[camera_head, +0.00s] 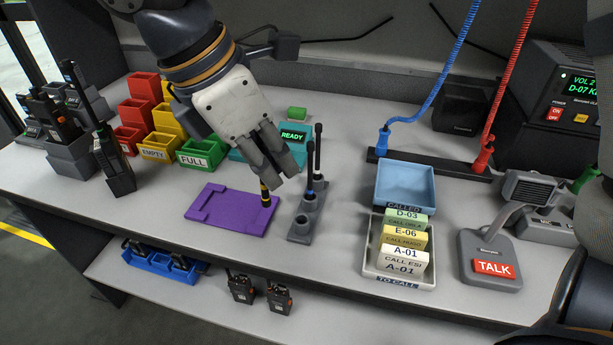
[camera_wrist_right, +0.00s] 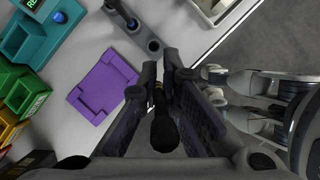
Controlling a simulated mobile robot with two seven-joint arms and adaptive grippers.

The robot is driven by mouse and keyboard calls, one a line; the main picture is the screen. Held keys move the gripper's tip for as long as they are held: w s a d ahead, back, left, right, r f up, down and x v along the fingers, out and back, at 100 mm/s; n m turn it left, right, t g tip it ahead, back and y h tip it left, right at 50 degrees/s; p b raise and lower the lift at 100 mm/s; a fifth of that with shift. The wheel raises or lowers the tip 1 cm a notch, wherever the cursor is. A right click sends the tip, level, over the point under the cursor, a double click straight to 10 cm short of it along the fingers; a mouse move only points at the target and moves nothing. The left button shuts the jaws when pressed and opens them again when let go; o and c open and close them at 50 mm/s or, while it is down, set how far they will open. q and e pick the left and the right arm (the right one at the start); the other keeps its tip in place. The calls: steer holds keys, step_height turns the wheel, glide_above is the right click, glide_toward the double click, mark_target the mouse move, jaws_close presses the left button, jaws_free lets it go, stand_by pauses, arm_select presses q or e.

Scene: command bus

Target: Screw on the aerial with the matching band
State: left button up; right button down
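My right gripper (camera_head: 272,167) is shut on a black aerial with a yellow band (camera_head: 265,193). The aerial points down above the right corner of the purple mat; I cannot tell if it touches. In the right wrist view the dark aerial (camera_wrist_right: 161,125) lies between the fingers (camera_wrist_right: 160,75). The grey aerial stand (camera_head: 299,232) is just right of the gripper. A black aerial with a blue band (camera_head: 317,160) stands upright in it. The purple mat (camera_head: 228,209) has a stepped recess and holds no radio. A black handheld radio (camera_head: 116,168) stands at the left. My left gripper is not visible.
Coloured bins (camera_head: 160,148) and a teal box marked READY (camera_head: 243,148) lie behind the gripper. The TO CALL tray (camera_head: 370,268) and blue CALLED tray (camera_head: 405,185) stand to the right. Radios lie on a lower shelf (camera_head: 205,305). The counter in front of the mat is clear.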

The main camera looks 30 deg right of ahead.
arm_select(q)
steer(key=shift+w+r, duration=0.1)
arm_select(e)
steer(key=s+a+r, duration=0.1)
steer(key=a+r, duration=0.2)
steer(key=a, duration=0.5)
steer(key=shift+r, duration=0.2)
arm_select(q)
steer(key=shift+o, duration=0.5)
